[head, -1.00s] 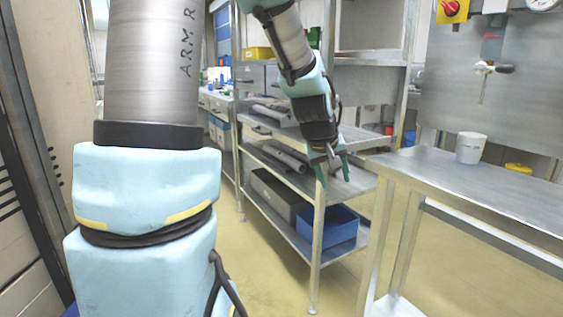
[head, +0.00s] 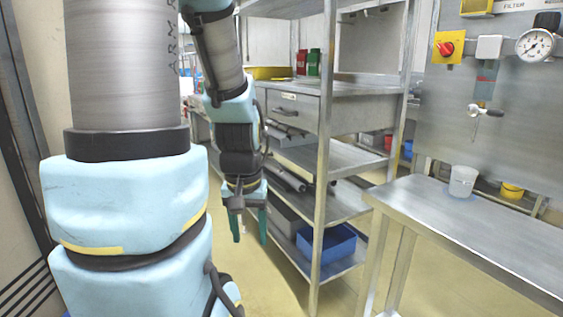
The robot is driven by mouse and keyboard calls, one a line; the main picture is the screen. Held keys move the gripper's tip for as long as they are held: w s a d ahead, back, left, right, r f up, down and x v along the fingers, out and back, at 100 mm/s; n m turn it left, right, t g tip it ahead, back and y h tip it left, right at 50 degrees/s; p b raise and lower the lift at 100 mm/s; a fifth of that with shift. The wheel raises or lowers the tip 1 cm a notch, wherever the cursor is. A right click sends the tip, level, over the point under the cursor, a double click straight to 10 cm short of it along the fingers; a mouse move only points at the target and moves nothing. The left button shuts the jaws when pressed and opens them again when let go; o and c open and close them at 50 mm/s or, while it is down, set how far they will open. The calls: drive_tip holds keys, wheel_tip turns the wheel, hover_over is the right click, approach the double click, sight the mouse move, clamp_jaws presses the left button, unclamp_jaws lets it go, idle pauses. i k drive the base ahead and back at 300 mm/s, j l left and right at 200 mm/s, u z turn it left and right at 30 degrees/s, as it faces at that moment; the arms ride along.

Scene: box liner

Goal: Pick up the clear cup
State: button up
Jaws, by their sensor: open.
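The cup (head: 462,181) stands upright on the far left part of the metal table (head: 500,232) at the right of the head view. It looks whitish and translucent. My gripper (head: 249,228) hangs in the middle-left of the view, fingers pointing down, open and empty. It is well to the left of the cup and apart from it, in front of the shelf unit. The cup's inside is too small to make out.
A metal shelf unit (head: 323,170) with a drawer (head: 300,111) stands between my gripper and the table. A blue bin (head: 328,248) sits on its low shelf. A tap (head: 487,111) sticks out from the wall panel above the table. The tabletop around the cup is clear.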

sight(463, 178)
drive_tip(key=i+l+z, duration=0.15)
drive_tip(key=l, duration=0.25)
drive_tip(key=i+l+z, duration=0.15)
drive_tip(key=l, duration=0.25)
drive_tip(key=i+l+z, duration=0.2)
drive_tip(key=i+l, duration=0.05)
drive_tip(key=l, duration=0.1)
